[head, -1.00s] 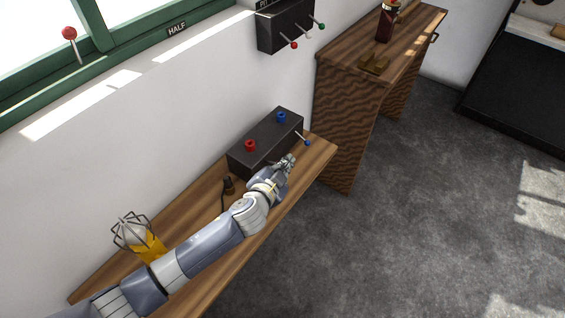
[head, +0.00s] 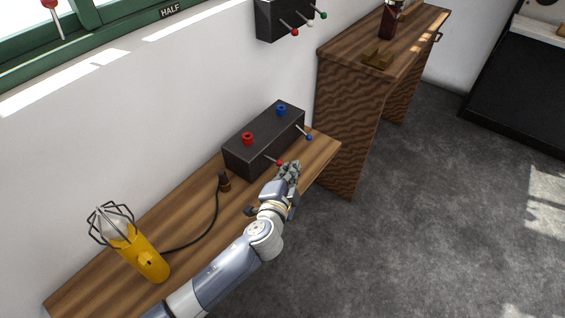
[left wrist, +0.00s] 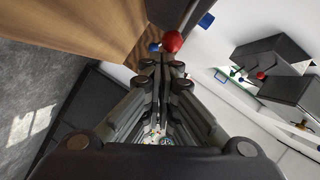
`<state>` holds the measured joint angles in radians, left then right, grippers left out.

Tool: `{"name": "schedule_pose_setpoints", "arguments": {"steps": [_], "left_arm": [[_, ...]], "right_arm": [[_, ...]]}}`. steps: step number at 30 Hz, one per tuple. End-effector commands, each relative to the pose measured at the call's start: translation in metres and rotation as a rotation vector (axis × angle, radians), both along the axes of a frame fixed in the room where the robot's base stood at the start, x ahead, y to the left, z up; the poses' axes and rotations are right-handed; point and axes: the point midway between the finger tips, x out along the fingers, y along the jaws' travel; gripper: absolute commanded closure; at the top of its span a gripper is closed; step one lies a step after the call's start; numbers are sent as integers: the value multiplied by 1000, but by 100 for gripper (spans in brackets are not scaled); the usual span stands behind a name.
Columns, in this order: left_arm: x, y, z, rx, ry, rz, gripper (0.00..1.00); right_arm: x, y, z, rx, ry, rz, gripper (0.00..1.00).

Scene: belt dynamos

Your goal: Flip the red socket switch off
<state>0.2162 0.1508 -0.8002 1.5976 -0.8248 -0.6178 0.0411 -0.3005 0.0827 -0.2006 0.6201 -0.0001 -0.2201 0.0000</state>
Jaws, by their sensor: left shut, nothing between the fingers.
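The dark socket box (head: 250,160) stands on the wooden bench against the wall. A red socket (head: 247,139) and a blue socket (head: 281,109) are on its top. The red switch (head: 279,162) is a ball-tipped lever on the front face; the blue switch (head: 309,137) is further right and slopes down more steeply. My left gripper (head: 291,168) is shut and empty, just right of the red ball. In the left wrist view, the red ball (left wrist: 173,41) shows just past the fingertips (left wrist: 164,68); I cannot tell whether they touch. My right gripper is not in view.
A wall box (head: 275,20) with several coloured levers hangs above. A wooden cabinet (head: 345,120) stands to the right. The floor in front is clear.

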Motion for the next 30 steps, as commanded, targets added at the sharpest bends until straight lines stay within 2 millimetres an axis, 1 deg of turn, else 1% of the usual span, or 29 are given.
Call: {"name": "schedule_pose_setpoints", "arguments": {"steps": [1,12,21,30], "left_arm": [[-1,0,-9,18,-13,1,100],[-1,-1,-23,148,-107,2,100],[-1,-1,-30,217,-157,2,100],[0,0,-34,262,-189,2,100]], "right_arm": [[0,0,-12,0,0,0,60],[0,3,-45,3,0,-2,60],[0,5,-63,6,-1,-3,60],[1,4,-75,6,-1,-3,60]]}}
